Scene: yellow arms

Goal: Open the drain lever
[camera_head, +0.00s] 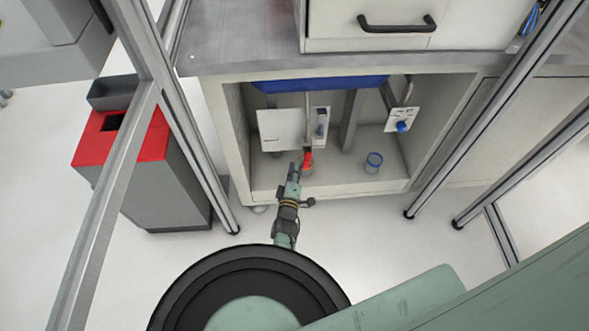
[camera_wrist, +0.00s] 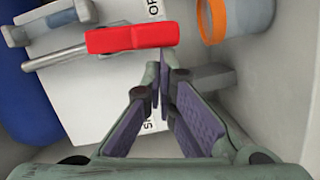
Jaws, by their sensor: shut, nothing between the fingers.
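The drain lever is a red handle (camera_head: 307,157) on a thin pipe in front of a white panel inside the open cabinet. In the wrist view the red lever (camera_wrist: 132,37) lies nearly level across the upper middle, joined to a grey pipe (camera_wrist: 55,57) at left. My gripper (camera_head: 293,170) is at the cabinet opening, just left of and in front of the lever. In the wrist view my gripper (camera_wrist: 161,82) is shut and empty, its fingertips close beside the lever's right end. I cannot tell whether they touch it.
A grey cup with an orange rim (camera_wrist: 213,20) is right of the lever. The white panel (camera_head: 280,129) stands behind it. A blue-rimmed container (camera_head: 373,162) sits on the cabinet floor. The cabinet's side walls and top edge bound the opening. A red-topped bin (camera_head: 137,140) stands outside, left.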

